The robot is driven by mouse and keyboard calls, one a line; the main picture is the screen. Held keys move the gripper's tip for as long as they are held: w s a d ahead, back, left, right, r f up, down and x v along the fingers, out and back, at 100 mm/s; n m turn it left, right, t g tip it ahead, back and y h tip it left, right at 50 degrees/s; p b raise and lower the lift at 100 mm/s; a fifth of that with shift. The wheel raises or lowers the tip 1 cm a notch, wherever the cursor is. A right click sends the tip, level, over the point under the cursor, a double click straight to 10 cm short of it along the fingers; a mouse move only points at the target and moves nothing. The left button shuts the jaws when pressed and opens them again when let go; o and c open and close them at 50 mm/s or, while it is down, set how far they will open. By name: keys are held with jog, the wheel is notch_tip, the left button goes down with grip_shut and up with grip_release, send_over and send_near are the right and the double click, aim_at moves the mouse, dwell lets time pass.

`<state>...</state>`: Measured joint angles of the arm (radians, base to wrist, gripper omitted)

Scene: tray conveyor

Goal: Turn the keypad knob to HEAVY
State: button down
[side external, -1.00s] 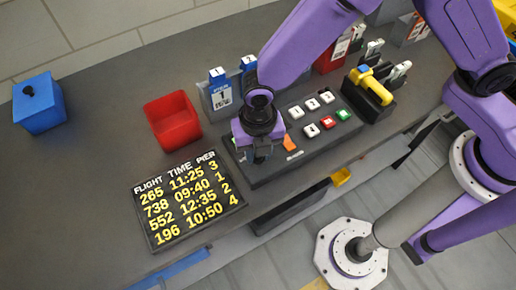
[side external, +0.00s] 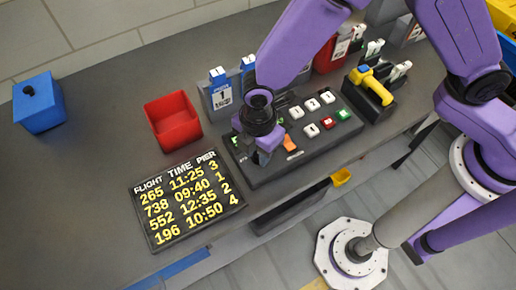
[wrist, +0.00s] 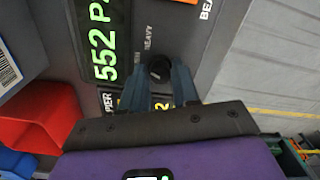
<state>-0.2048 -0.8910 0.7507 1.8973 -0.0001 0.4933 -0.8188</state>
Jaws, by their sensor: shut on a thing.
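The keypad panel (side external: 326,142) is a dark slab with white, red, green and orange buttons. Its small black round knob (wrist: 159,67) shows in the wrist view, below printed labels, one reading HEAVY (wrist: 148,38). My gripper (wrist: 160,80) has a finger on each side of the knob and is shut on it. I cannot make out the pointer's direction. In the side view my gripper (side external: 264,157) is down at the panel's left end and hides the knob.
A flight board (side external: 187,200) lies in front of the panel's left end. A red bin (side external: 173,121) and a blue box (side external: 39,103) stand to the left. Tag holders (side external: 219,93) stand behind, and a yellow-handled scanner (side external: 372,86) at right.

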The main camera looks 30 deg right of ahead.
jog(key=shift+m, duration=1.9)
jog(key=c, duration=0.8)
grip_release()
jog(key=shift+c, duration=0.2)
jog(key=shift+r, duration=0.1)
notch_tip(320, 180, up, 17)
jog(key=shift+r, duration=0.15)
jog(key=shift+d, duration=0.1)
